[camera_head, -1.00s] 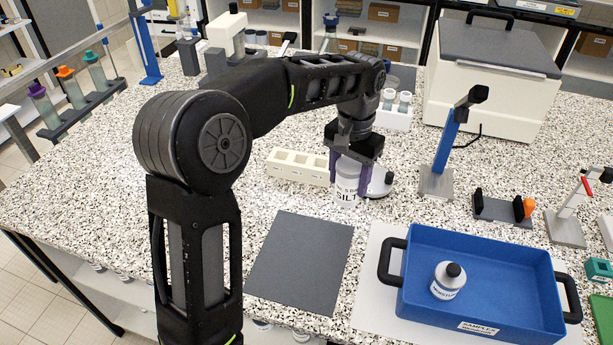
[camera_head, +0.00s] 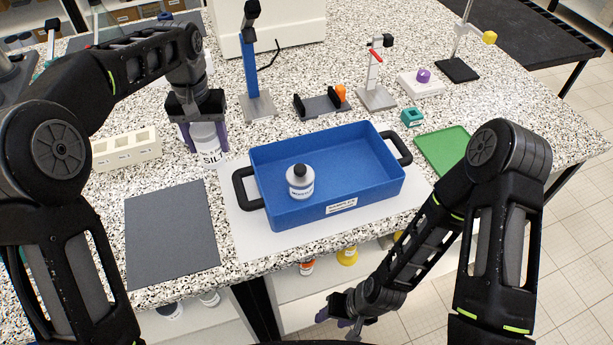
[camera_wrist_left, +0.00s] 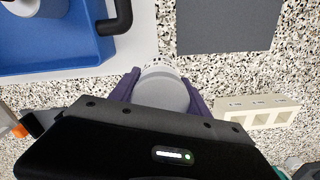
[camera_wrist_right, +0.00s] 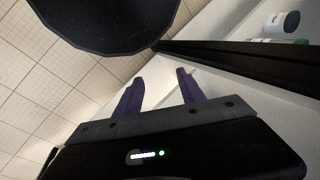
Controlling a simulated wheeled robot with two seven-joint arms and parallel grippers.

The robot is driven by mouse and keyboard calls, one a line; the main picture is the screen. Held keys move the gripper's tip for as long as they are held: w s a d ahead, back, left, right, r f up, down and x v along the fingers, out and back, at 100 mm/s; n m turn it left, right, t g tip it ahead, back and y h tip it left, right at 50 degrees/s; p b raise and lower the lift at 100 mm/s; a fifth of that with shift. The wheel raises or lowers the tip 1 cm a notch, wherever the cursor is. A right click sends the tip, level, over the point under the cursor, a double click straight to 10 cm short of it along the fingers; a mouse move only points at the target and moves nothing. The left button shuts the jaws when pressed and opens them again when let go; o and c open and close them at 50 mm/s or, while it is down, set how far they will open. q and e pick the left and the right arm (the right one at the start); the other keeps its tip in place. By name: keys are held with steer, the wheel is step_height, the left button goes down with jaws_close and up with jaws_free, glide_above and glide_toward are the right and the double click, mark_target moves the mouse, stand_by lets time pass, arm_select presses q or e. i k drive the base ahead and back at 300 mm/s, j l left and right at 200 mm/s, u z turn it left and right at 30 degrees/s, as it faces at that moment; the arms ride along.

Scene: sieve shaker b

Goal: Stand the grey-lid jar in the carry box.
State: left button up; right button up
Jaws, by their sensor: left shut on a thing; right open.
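The grey-lid jar (camera_head: 208,143), white with a label reading SILT, is upright between the fingers of my left gripper (camera_head: 203,138), which is shut on it. In the left wrist view the round grey lid (camera_wrist_left: 161,95) sits between the purple fingers. I cannot tell if the jar touches the table. The blue carry box (camera_head: 345,209) stands to its right on a white sheet, and a small white bottle with a dark cap (camera_head: 300,181) stands inside at the left. My right gripper (camera_wrist_right: 158,86) is open and empty, low in front of the table edge.
The box's left black handle (camera_head: 243,188) is nearest the jar. A dark grey mat (camera_head: 171,235) lies in front, and a cream rack (camera_head: 127,149) stands left of the jar. A black holder (camera_head: 320,105) and stands are behind the box. A green tray (camera_head: 444,150) lies right.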

mark_target(352, 172)
steer(key=k, duration=1.15)
steer(key=z, duration=1.85)
steer(key=j, duration=0.95)
